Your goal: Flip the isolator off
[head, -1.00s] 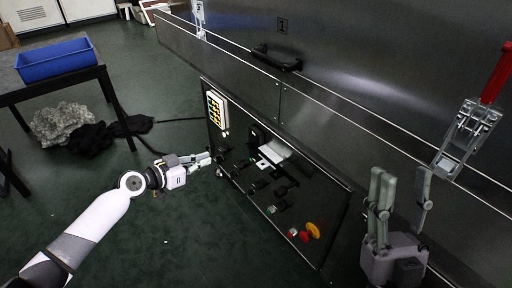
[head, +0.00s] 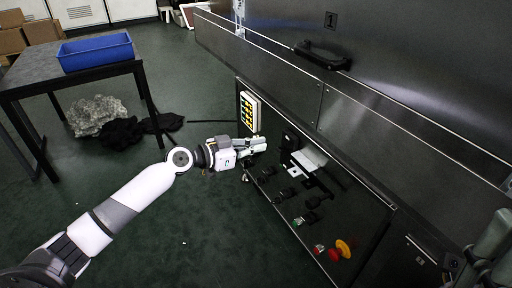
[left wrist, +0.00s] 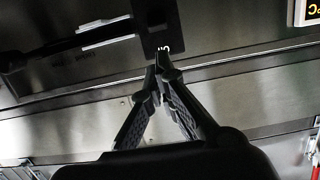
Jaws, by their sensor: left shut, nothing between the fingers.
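The dark control panel (head: 350,215) carries a black switch plate (head: 289,140) near its top; this looks like the isolator. In the left wrist view the black plate (left wrist: 160,22) bears small white lettering, partly cut off, and a dark bar (left wrist: 60,45) reaches left from it. My left gripper (head: 262,145) is shut and empty at the panel's left edge. In the left wrist view its fingertips (left wrist: 162,58) meet just below the lettering; whether they touch the plate I cannot tell. My right gripper (head: 488,250) is partly cut off at the lower right.
The panel also holds a yellow-marked keypad (head: 250,111), a white plate (head: 308,159), several black switches and a red mushroom button (head: 343,249) on a yellow base. A table (head: 40,80) with a blue bin (head: 96,52) stands left. The green floor between is mostly clear.

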